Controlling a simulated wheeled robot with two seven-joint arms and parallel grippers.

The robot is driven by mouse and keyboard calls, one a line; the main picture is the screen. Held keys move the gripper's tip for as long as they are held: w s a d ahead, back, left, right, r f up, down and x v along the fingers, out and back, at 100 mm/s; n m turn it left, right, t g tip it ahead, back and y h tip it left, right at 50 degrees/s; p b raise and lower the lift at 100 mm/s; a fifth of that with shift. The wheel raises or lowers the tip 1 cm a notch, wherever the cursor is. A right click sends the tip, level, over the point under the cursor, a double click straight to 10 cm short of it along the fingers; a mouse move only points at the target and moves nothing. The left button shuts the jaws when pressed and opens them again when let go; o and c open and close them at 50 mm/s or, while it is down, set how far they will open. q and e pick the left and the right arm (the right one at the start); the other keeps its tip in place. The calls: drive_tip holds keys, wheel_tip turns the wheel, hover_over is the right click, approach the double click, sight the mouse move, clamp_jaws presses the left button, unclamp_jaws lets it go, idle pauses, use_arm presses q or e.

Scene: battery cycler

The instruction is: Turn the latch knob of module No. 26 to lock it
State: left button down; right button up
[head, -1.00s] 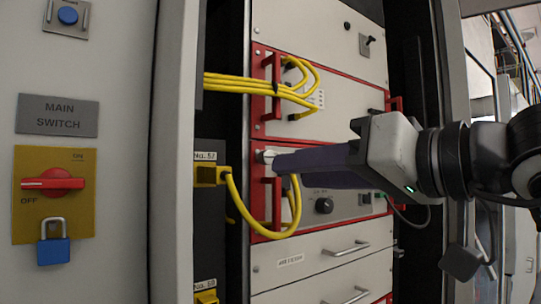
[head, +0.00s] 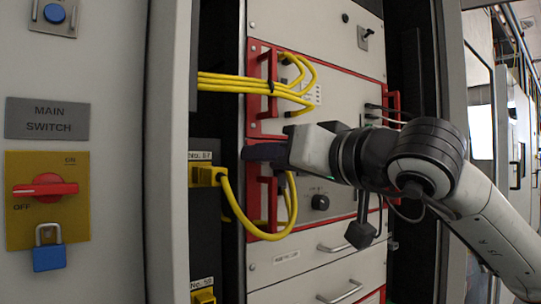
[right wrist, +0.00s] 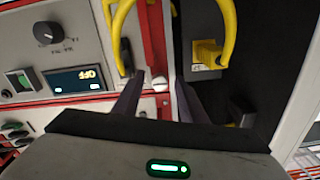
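The lower red-framed module (head: 345,198) has a grey front with a black dial, which also shows in the right wrist view (right wrist: 47,33). I cannot read the number 26 on it. A small silver knob (right wrist: 160,83) sits on the red frame's edge; I take it for the latch knob. My right gripper (head: 250,152) is at the module's upper left corner and hides the knob in the head view. In the right wrist view its two dark fingers (right wrist: 159,88) stand apart on either side of the knob, with visible gaps. My left gripper is not in view.
Yellow cables (head: 225,205) loop close below and above my right gripper. A red handle (head: 262,200) stands out just beneath it. Plugs labelled No. 57 and No. 58 are in the dark column to the left. The main switch panel (head: 45,200) is further left.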

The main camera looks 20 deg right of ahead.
drive_tip(key=shift+c, duration=0.4)
clamp_jaws()
